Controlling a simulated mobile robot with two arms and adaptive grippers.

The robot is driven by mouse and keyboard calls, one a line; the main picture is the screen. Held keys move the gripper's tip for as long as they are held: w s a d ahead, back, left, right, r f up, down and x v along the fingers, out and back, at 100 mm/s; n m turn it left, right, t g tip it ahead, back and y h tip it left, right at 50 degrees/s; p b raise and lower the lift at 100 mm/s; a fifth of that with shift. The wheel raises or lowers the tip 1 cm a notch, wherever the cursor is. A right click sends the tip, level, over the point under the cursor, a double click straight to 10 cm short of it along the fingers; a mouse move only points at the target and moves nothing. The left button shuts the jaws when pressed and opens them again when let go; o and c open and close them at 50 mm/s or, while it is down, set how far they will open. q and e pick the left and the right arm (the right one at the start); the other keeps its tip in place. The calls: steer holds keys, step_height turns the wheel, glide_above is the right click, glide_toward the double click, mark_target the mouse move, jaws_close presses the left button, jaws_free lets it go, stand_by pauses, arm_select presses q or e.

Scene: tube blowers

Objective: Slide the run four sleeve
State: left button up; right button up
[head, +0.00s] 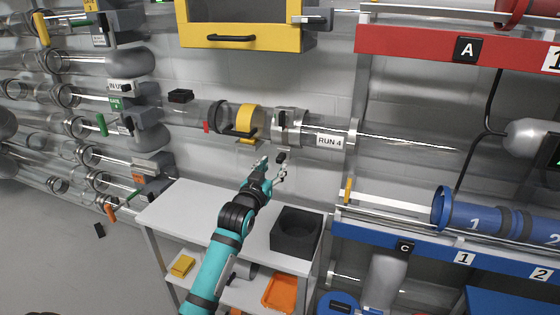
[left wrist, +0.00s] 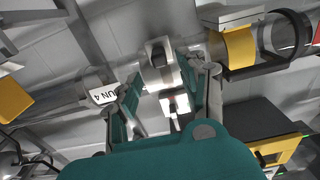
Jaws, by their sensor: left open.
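The RUN 4 sleeve (head: 293,127) is a grey metallic collar with a dark block on it, around a clear horizontal tube on the wall. The RUN 4 label (head: 330,141) sits just right of it, and a yellow band (head: 246,118) is on the tube to its left. My left gripper (head: 274,168) is open and empty just below the sleeve, over the white table. In the left wrist view the sleeve (left wrist: 160,72) shows between and beyond the open fingers (left wrist: 165,95). Whether a finger touches it cannot be told. My right gripper is out of view.
A black open box (head: 297,222) stands on the white table (head: 180,207) below. A yellow-framed cabinet (head: 240,36) hangs above the tube. Red (head: 420,42) and blue (head: 385,235) rails flank the right side, and several clear tubes with fittings line the left wall.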

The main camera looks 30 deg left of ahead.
mark_target(278, 160)
arm_select(q)
steer(key=x, duration=0.6)
steer(key=shift+w+b, duration=0.1)
steer(key=shift+b, duration=0.2)
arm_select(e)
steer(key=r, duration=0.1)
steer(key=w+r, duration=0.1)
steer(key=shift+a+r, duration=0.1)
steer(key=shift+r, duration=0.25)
arm_select(q)
jaws_close()
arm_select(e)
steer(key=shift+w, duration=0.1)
